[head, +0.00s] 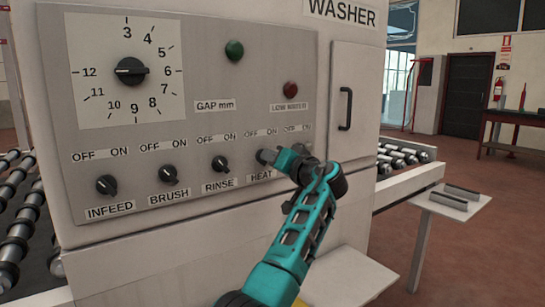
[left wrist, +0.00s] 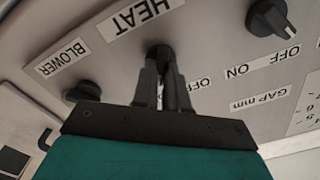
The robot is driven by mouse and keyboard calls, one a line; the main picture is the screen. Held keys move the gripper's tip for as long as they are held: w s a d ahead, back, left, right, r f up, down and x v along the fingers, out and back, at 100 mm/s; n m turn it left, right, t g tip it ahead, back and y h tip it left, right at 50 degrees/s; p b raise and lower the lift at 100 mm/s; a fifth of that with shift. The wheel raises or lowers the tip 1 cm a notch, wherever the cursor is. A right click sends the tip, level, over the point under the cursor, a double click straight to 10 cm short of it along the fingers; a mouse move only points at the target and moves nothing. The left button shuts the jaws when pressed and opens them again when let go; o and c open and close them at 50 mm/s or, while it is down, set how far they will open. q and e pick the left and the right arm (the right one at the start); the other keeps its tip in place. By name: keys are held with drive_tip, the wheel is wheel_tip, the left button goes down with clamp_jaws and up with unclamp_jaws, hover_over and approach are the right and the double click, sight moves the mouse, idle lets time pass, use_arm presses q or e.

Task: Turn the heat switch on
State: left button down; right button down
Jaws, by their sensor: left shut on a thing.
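The heat switch (left wrist: 159,51) is a dark rotary knob on the grey control panel, by the HEAT label (head: 262,175) and under an OFF ON label (head: 261,133). My left gripper (head: 268,157) is at this knob in the head view and covers most of it. In the left wrist view, my left gripper's fingers (left wrist: 161,72) are shut on the knob. The fingers hide its pointer, so I cannot tell which way it is turned. My right gripper is in neither view.
The rinse knob (head: 220,163) is just left of my left gripper, with the brush knob (head: 167,173) and infeed knob (head: 106,185) farther left. The blower knob (left wrist: 82,92) is close on the other side. A dial (head: 131,71) and cabinet handle (head: 346,108) are above.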

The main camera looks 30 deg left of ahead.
use_arm(q)
drive_tip(key=shift+f, duration=0.1)
drive_tip(key=c, duration=1.5)
unclamp_jaws()
drive_tip(key=o, duration=0.3)
drive_tip(key=shift+o, duration=0.2)
drive_tip(key=b+v, duration=0.1)
drive_tip(key=v, duration=1.2)
